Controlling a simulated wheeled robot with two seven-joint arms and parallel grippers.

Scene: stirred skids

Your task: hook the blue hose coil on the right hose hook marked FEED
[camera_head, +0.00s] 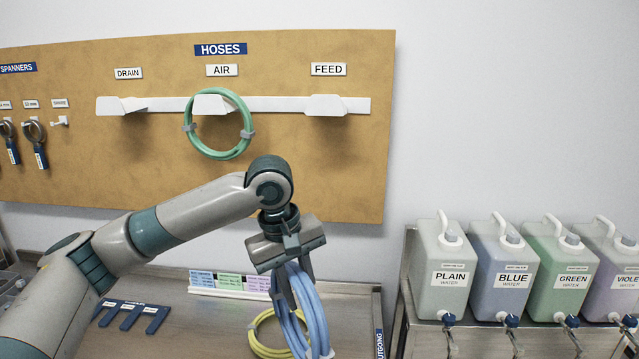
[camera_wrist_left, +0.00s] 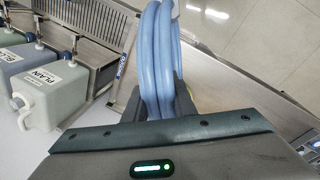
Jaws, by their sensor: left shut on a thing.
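The blue hose coil (camera_head: 309,311) hangs from my left gripper (camera_head: 292,280), which is shut on it above the bench. In the left wrist view the blue coil (camera_wrist_left: 160,60) runs between the fingers (camera_wrist_left: 155,100). The right hook (camera_head: 328,105), under the FEED label (camera_head: 328,69), is a bare white hook on the rail. It is above and to the right of my left gripper. A green hose coil (camera_head: 188,137) hangs on the middle hook under AIR. The left hook (camera_head: 122,106) under DRAIN is bare. My right gripper is not in view.
A yellow coil (camera_head: 258,345) lies on the bench (camera_head: 225,317) behind the blue coil. Label cards (camera_head: 230,283) stand at the bench back. Several water jugs (camera_head: 445,265) stand on a rack at right. Space before the board's right part is clear.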

